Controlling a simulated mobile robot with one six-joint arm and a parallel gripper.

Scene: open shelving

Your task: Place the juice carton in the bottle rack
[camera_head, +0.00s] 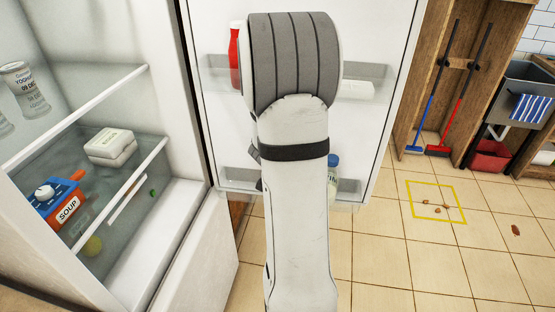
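I cannot make out a juice carton. An orange and blue carton with a white cap (58,203), labelled "SOUP", lies tilted on a glass fridge shelf (150,160) at the left. The open fridge door has an upper rack (215,68) and a lower rack (232,178). A red bottle (234,58) and a whitish box (357,90) are in the upper rack. A bottle with a blue cap (333,160) is in the lower rack, partly behind my arm. My arm covers the middle of the door. My gripper does not show.
White stacked packs (110,146) lie on the fridge shelf, and yoghurt pots (24,88) stand higher up. A blue broom (415,148) and a red broom (438,149) lean in a wooden cabinet. A yellow square (413,202) marks scattered bits on the tiled floor.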

